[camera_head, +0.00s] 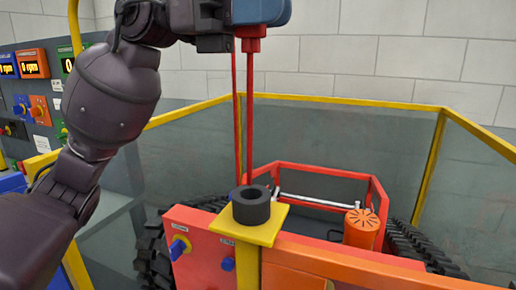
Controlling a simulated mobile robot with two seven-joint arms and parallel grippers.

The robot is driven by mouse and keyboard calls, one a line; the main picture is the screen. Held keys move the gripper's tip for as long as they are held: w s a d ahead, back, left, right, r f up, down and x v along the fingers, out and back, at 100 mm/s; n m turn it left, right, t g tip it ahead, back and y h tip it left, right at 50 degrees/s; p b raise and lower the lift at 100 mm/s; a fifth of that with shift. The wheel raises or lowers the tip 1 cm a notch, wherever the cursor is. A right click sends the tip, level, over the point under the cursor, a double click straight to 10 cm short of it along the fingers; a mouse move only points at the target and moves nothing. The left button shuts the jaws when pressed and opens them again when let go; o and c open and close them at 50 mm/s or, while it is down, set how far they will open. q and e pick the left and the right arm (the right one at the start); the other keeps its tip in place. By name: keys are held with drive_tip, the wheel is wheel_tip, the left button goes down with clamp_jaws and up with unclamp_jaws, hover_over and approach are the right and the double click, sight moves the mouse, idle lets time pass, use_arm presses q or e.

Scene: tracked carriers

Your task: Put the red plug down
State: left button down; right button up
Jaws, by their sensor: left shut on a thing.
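My left gripper (222,40) is at the top of the view, shut on the red plug (250,46). The plug shows as a red head just under the gripper's blue and dark body. A thin red shaft runs straight down from it towards a black ring (251,207). A second thin red line runs beside it on the left; I cannot tell what it belongs to. The black ring sits on a yellow plate (273,222) at the front of the red carrier (195,228). I cannot tell whether the shaft's lower end touches the ring. My right gripper is not in view.
The carrier has black tracks and an orange cylinder (361,229) to the right. Clear panels with yellow rails (340,102) stand around it. A control panel with displays and knobs (33,63) is at the far left.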

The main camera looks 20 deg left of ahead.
use_arm(q)
drive_tip(key=b, duration=0.2)
hover_over(264, 195)
wheel_tip(264, 195, down, 14)
drive_tip(key=shift+r, duration=0.15)
drive_tip(key=shift+f, duration=2.7)
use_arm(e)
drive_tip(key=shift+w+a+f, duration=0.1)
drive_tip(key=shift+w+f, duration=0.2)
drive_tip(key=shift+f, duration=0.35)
use_arm(q)
drive_tip(key=shift+f, duration=0.3)
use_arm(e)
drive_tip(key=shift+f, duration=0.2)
use_arm(q)
drive_tip(key=c, duration=1)
unclamp_jaws()
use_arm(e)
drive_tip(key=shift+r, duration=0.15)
use_arm(q)
drive_tip(key=shift+r, duration=0.2)
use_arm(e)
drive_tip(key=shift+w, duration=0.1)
